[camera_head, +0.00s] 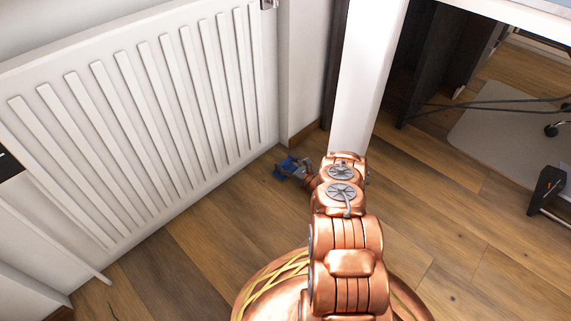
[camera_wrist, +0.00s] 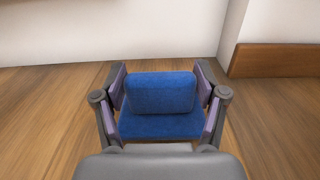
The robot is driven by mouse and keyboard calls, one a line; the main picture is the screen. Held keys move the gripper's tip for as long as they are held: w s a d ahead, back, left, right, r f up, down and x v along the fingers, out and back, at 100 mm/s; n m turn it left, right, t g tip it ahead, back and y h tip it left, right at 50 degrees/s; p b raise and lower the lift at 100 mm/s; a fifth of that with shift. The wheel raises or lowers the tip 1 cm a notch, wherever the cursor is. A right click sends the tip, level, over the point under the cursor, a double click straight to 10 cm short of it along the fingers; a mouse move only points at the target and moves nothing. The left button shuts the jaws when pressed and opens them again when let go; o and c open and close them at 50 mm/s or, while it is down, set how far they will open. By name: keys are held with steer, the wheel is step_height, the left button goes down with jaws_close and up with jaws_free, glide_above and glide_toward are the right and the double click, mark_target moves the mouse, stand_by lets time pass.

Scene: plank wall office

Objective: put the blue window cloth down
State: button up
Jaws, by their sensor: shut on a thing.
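The blue window cloth (camera_wrist: 160,94) is between the two fingers of my gripper (camera_wrist: 163,100) in the wrist view. It looks like a folded blue pad, with an upright part and a flatter part nearer the camera. The fingers are shut on its sides. In the head view the cloth (camera_head: 284,167) is a small blue patch at the end of my gripper (camera_head: 293,170), low over the wood floor near the radiator and the wall corner. I cannot tell whether the cloth touches the floor.
A white radiator (camera_head: 150,110) fills the left. A white panel (camera_head: 366,75) stands just behind my arm. The wood floor (camera_head: 215,235) is clear between them. A brown skirting board (camera_wrist: 275,61) runs along the wall. A desk, cables (camera_head: 480,104) and a pale mat (camera_head: 500,140) are at right.

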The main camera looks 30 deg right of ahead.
steer(key=o, duration=1.1)
steer(key=shift+f, duration=0.1)
steer(key=shift+o, duration=0.2)
steer(key=p+v, duration=0.2)
steer(key=v, duration=1)
